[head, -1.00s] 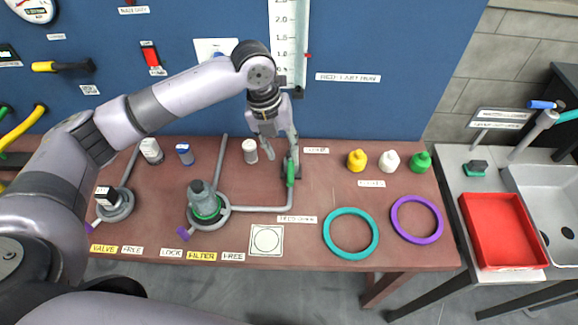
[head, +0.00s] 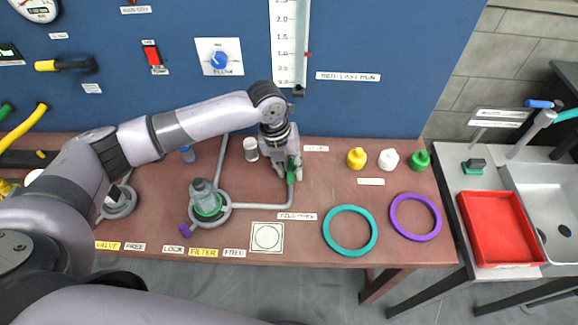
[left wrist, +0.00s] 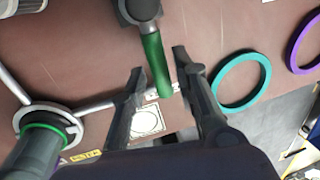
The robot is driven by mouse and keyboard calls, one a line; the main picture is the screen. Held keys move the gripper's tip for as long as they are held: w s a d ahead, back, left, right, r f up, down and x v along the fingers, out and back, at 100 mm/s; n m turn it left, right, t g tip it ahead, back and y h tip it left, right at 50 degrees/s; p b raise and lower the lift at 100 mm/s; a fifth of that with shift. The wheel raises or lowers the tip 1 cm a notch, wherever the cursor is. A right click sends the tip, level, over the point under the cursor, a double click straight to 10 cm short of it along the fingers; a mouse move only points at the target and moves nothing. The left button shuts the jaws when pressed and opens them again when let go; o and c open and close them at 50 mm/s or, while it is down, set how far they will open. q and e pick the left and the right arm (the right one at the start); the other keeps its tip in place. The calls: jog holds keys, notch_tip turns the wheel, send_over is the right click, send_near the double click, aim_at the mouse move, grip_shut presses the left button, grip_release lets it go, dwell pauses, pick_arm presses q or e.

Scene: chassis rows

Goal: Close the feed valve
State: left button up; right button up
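A green valve handle (head: 291,175) sits at the end of the grey pipe (head: 262,207) on the brown bench, and I take it for the feed valve. My left gripper (head: 285,173) is down at this handle, pointing at the bench, and partly hides the valve. In the left wrist view the green handle (left wrist: 155,66) hangs from a grey valve body (left wrist: 138,12). The open fingers of my left gripper (left wrist: 154,76) stand either side of the handle's lower end, with gaps showing. My right gripper is not in view.
A white bottle (head: 251,149) is close to the left gripper. Teal (head: 350,248) and purple (head: 438,229) rings lie to the right. The blue panel (head: 400,50) rises behind the bench.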

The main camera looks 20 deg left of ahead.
pick_arm(q)
jog(key=shift+c, duration=1.3)
grip_shut()
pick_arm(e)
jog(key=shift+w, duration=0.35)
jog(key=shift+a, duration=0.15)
